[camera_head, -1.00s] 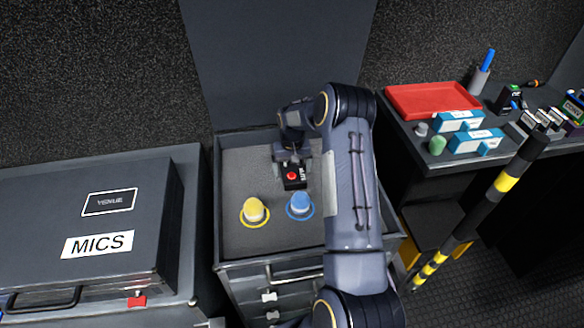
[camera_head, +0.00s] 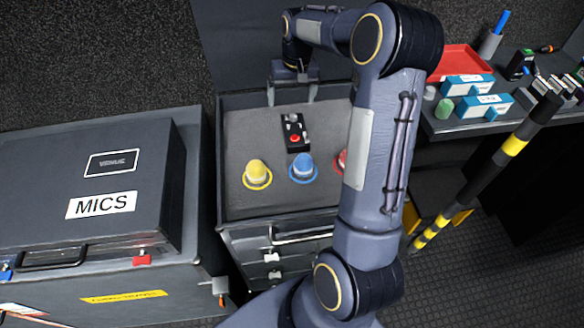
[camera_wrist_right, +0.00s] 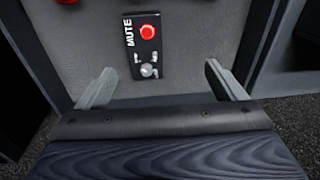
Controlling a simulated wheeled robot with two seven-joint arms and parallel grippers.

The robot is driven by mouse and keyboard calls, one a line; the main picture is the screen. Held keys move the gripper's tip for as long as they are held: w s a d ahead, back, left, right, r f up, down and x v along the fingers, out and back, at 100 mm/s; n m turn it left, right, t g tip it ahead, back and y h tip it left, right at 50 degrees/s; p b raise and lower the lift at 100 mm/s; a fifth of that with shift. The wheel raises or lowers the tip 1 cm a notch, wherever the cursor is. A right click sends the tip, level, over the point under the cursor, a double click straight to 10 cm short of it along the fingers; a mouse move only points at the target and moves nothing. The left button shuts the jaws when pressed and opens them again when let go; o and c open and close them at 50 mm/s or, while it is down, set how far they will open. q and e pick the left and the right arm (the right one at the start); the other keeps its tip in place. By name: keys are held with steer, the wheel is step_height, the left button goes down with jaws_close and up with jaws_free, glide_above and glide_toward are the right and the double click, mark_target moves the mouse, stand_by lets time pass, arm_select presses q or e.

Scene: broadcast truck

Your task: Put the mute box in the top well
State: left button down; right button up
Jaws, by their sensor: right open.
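The mute box (camera_head: 296,133) is a small black box with a red button and a silver switch. It lies on the grey floor of the open drawer (camera_head: 240,150), behind the yellow and blue pieces. In the right wrist view the mute box (camera_wrist_right: 143,45) shows its MUTE label, ahead of the fingers and apart from them. My right gripper (camera_head: 292,92) is open and empty, raised behind the box near the drawer's back edge. Its fingers also show in the right wrist view (camera_wrist_right: 160,85). My left gripper is not in view. I cannot make out which part is the top well.
A yellow piece (camera_head: 257,173) and a blue piece (camera_head: 302,167) stand in the drawer; a red one (camera_head: 342,160) is partly behind my arm. The MICS case (camera_head: 90,180) is at left. A bench with a red tray (camera_head: 462,62) and a striped pole (camera_head: 480,178) are at right.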

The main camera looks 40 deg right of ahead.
steer(key=s+a+r+n+t+y, duration=0.1)
steer(key=s+a+r+t, duration=0.1)
steer(key=s+a+r, duration=0.5)
steer(key=s+a+r+n+t+y, duration=0.1)
steer(key=s+a+r, duration=0.1)
steer(key=s+a, duration=0.85)
steer(key=s+a+f+n+t+y, duration=0.1)
steer(key=s+a+f, duration=0.2)
steer(key=s, duration=0.6)
steer(key=shift+s+a+f+n+t, duration=0.15)
steer(key=shift+s+a+n+t, duration=0.15)
steer(key=shift+a, duration=0.25)
